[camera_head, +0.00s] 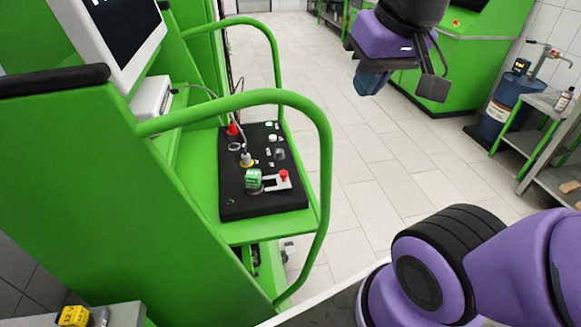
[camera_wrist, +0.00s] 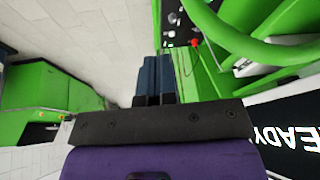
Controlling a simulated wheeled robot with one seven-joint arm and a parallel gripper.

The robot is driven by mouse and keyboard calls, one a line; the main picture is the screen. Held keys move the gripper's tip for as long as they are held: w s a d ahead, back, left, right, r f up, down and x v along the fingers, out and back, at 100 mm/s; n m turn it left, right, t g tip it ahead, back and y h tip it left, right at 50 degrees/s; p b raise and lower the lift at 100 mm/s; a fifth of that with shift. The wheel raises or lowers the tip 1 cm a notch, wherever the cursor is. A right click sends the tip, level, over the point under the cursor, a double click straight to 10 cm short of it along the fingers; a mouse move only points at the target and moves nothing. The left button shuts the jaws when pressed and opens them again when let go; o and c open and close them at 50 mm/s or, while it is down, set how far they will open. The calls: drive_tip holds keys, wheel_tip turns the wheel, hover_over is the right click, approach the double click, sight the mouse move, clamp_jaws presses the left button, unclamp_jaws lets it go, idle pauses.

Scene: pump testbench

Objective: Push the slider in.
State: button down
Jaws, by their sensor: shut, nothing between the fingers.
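A black panel (camera_head: 262,203) lies on the green bench shelf in the head view, with small fittings on it. Near its front edge is a pale grey, bracket-like part with a red knob (camera_head: 284,175), beside a green block (camera_head: 253,178). I cannot tell for sure which fitting is the slider. My gripper (camera_head: 370,82) is up and to the right of the panel, well apart from it. In the wrist view, its dark blue fingers (camera_wrist: 154,78) are together and empty. Part of the panel (camera_wrist: 172,14) shows there at the top, with a red part (camera_wrist: 195,42).
A green tube rail (camera_head: 326,170) curves around the panel's right side. A monitor (camera_head: 125,30) stands on the bench at left. A blue drum (camera_head: 505,105) and a grey table (camera_head: 550,110) are at right. The tiled floor between is clear.

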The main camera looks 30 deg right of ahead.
drive_tip(key=w+d+f+m+g+y, duration=0.3)
drive_tip(key=w+f+m, duration=0.4)
drive_tip(key=w+f, duration=0.3)
drive_tip(key=w+d+f+m+g+y, duration=0.3)
drive_tip(key=w+f+m, duration=0.4)
drive_tip(key=w+f, duration=0.3)
drive_tip(key=shift+d+m+y, duration=0.3)
drive_tip(key=shift+d+y, duration=0.6)
drive_tip(key=shift+d, duration=0.1)
drive_tip(key=shift+a+f, duration=0.1)
approach(287, 179)
drive_tip(key=f, duration=0.3)
drive_tip(key=shift+a+f, duration=0.2)
drive_tip(key=shift+a, duration=0.15)
drive_tip(key=shift+s+a, duration=0.2)
drive_tip(key=shift+a, duration=0.95)
drive_tip(key=shift+s+a+f, duration=0.1)
drive_tip(key=shift+a, duration=0.45)
